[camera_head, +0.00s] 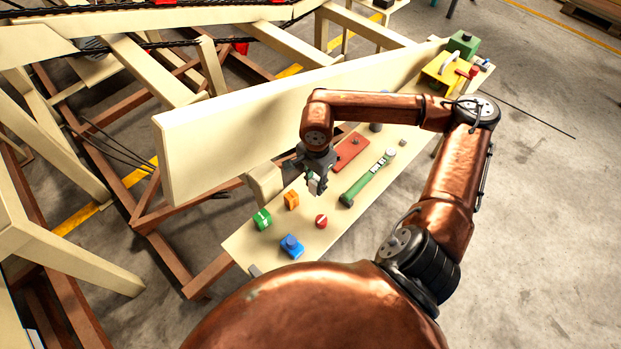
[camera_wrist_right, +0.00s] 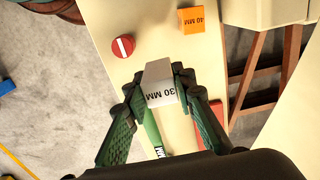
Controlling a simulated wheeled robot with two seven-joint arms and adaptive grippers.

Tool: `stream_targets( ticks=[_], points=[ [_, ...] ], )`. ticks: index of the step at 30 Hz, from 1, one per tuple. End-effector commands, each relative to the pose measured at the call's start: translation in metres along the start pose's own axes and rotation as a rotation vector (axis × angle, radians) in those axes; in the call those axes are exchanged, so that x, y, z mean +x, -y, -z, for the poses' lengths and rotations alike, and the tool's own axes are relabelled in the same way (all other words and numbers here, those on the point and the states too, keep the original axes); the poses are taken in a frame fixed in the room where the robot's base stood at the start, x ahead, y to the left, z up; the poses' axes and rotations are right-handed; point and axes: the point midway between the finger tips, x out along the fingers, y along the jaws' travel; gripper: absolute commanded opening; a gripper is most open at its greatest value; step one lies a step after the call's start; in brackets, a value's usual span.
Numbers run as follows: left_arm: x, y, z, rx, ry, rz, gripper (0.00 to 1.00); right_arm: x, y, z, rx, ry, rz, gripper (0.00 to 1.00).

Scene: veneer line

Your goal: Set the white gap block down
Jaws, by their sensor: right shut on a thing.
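In the head view my right gripper (camera_head: 315,186) holds the white block (camera_head: 313,185) over the narrow cream bench (camera_head: 330,228). I cannot tell whether the block touches the bench top. My left gripper is not in view.
Near the block are an orange 40 MM block (camera_head: 291,200), a green block (camera_head: 262,219), a red round piece (camera_head: 321,221) and a blue piece (camera_head: 291,246). A green tool (camera_head: 368,178) and a red plate (camera_head: 350,152) lie further right. A tall cream board (camera_head: 250,120) stands behind.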

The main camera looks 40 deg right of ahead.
Motion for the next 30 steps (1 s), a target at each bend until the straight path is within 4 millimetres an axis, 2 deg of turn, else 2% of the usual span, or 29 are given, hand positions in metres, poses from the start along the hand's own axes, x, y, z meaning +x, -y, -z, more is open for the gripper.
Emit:
stream_targets(
  ticks=[6, 12, 20, 27, 30],
  points=[
    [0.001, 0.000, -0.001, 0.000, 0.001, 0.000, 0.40, 0.026, 0.041, 0.030, 0.002, 0.002, -0.001, 0.00],
    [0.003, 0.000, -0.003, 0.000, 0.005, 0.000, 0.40, 0.059, 0.062, 0.046, -0.001, 0.003, -0.001, 0.00],
    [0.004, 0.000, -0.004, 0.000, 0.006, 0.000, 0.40, 0.074, 0.072, 0.054, -0.003, 0.001, 0.000, 0.00],
    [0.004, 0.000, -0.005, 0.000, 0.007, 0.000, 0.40, 0.105, 0.075, 0.056, -0.004, 0.002, -0.003, 0.00],
    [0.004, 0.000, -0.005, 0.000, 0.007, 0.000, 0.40, 0.111, 0.075, 0.057, -0.004, 0.000, -0.001, 0.00]
  ],
)
